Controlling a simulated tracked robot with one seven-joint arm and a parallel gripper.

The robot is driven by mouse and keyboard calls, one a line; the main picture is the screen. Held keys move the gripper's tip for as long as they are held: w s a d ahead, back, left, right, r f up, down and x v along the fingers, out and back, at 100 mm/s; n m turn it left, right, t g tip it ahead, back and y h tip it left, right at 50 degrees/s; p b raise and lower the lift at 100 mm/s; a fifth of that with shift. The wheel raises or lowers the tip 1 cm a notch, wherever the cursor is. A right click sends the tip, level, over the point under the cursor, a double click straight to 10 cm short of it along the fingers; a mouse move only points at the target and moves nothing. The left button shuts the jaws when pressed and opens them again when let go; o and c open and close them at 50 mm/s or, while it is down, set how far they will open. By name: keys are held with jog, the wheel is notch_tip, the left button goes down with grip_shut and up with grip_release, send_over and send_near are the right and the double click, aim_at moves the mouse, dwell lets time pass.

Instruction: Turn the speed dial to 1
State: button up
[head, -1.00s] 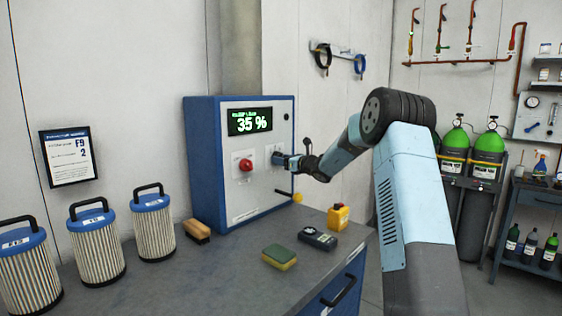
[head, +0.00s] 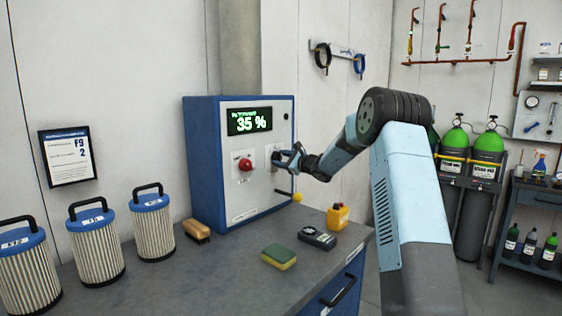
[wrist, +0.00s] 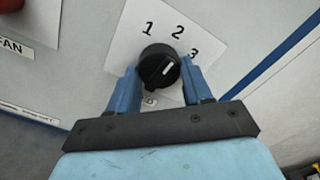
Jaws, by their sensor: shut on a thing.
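In the head view my gripper (head: 284,158) is at the front of the blue cabinet (head: 207,165) and hides most of the dial.
A red button (head: 245,164) is left of the dial. A yellow-knobbed lever (head: 296,197) sticks out below my gripper. A sponge (head: 279,257), a dark meter (head: 317,238) and a yellow bottle (head: 338,216) stand on the bench.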

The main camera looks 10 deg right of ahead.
jog(key=n, duration=0.5)
jog(key=shift+a+f+n, duration=0.15)
jog(key=shift+n, duration=0.15)
jog(key=shift+s+n, duration=0.1)
jog(key=shift+n, duration=2.1)
jog(key=o, duration=1)
jog(key=shift+o, duration=0.2)
jog(key=shift+s+d, duration=0.15)
jog(key=shift+d, duration=0.15)
jog(key=v, duration=1.3)
jog(key=shift+s, duration=0.1)
